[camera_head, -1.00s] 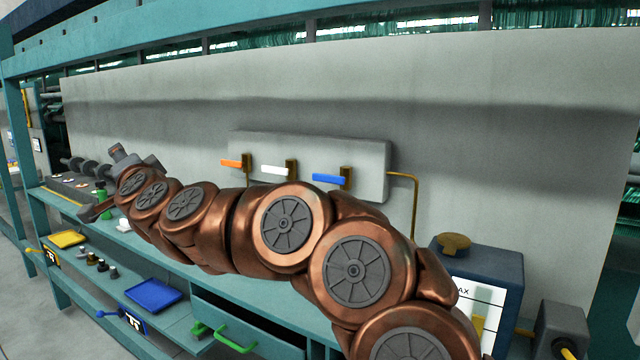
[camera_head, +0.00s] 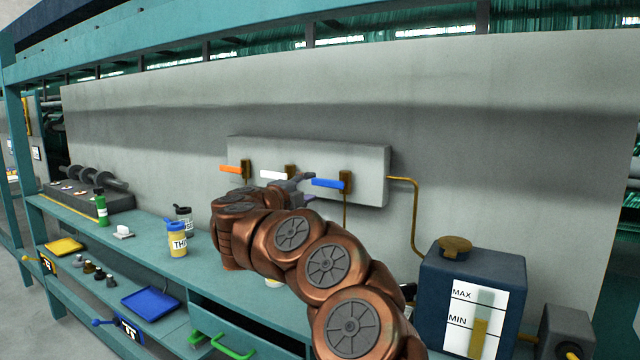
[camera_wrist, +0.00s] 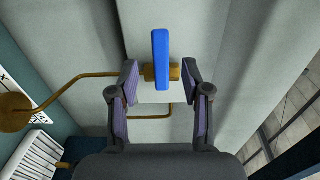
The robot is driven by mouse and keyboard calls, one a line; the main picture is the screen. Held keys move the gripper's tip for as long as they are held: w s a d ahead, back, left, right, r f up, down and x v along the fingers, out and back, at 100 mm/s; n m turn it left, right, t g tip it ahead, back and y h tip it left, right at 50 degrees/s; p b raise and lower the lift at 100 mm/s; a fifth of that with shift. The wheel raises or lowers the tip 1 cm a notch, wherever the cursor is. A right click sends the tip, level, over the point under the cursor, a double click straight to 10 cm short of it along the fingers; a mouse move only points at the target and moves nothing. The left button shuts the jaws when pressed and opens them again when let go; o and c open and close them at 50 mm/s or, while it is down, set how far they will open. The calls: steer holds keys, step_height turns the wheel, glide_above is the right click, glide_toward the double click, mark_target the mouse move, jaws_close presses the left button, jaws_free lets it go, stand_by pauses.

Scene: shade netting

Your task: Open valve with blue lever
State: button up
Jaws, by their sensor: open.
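The blue lever (camera_head: 328,183) sits on a brass valve (camera_head: 346,182) at the right of the grey wall block, and lies level, pointing left. In the wrist view the blue lever (camera_wrist: 160,60) runs up and down in the picture, in front of the brass valve (camera_wrist: 174,73). My gripper (camera_wrist: 160,68) is open, with one finger on each side of the lever, apart from it as far as I can tell. In the head view my gripper (camera_head: 303,184) is just left of the blue lever and partly hidden by my wrist.
An orange lever (camera_head: 232,169) and a white lever (camera_head: 273,174) are on the same grey block (camera_head: 372,165). A brass pipe (camera_head: 415,215) runs down to a dark blue tank (camera_head: 505,275). A yellow container (camera_head: 177,240) stands on the shelf.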

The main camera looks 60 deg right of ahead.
mark_target(319, 183)
steer(key=d+p, duration=0.1)
steer(key=d, duration=0.5)
steer(key=shift+w+d, duration=0.15)
steer(key=shift+d, duration=0.1)
jaws_close()
stand_by(0.5)
